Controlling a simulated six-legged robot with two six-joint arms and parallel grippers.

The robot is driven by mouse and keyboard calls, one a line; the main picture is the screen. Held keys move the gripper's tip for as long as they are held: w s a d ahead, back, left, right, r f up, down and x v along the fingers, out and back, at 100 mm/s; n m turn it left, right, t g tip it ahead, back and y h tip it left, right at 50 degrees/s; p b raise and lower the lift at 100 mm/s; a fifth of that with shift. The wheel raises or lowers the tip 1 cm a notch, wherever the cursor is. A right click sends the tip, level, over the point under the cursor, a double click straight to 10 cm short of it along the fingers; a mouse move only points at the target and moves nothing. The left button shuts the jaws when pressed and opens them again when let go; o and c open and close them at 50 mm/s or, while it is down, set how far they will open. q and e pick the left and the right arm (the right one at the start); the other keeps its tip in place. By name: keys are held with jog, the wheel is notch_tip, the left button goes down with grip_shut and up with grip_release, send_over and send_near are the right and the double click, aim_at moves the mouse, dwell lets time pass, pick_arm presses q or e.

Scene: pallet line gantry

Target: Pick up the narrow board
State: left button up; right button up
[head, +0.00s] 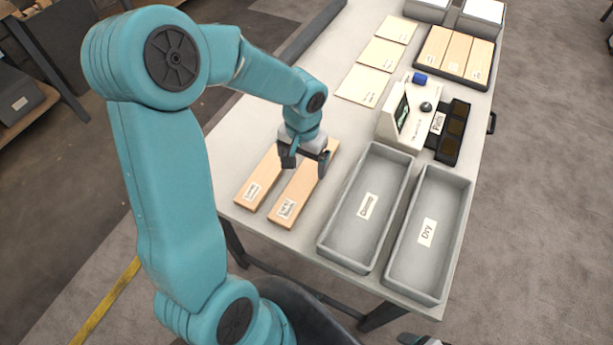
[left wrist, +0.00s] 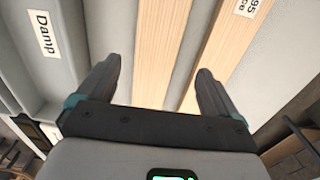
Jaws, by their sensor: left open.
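Two pale wooden boards lie side by side on the grey table. The left board (head: 258,182) looks slightly narrower than the right board (head: 294,202); both have white labels, too small to read surely. My left gripper (head: 306,161) is open over the far part of the right board, its fingers to either side of it. In the left wrist view, the board near the Damp tray (left wrist: 158,50) shows between the open fingers, and the other board (left wrist: 222,45) runs past the right finger. I cannot tell how high the fingers are above the table.
The grey Damp tray (head: 333,240) and Dry tray (head: 397,270) stand right of the boards. A white device (head: 398,125) with a blue item stands behind them. Pale sheets (head: 382,52) and a dark tray of boards (head: 428,50) lie farther back. The table's left edge is close.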

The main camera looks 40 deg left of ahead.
aim_at(307, 176)
pick_arm(q)
jog(key=f, duration=0.5)
jog(key=shift+w+d+f, duration=0.1)
jog(key=shift+w+f, duration=0.2)
jog(key=shift+w+d, duration=0.1)
jog(key=c, duration=1.2)
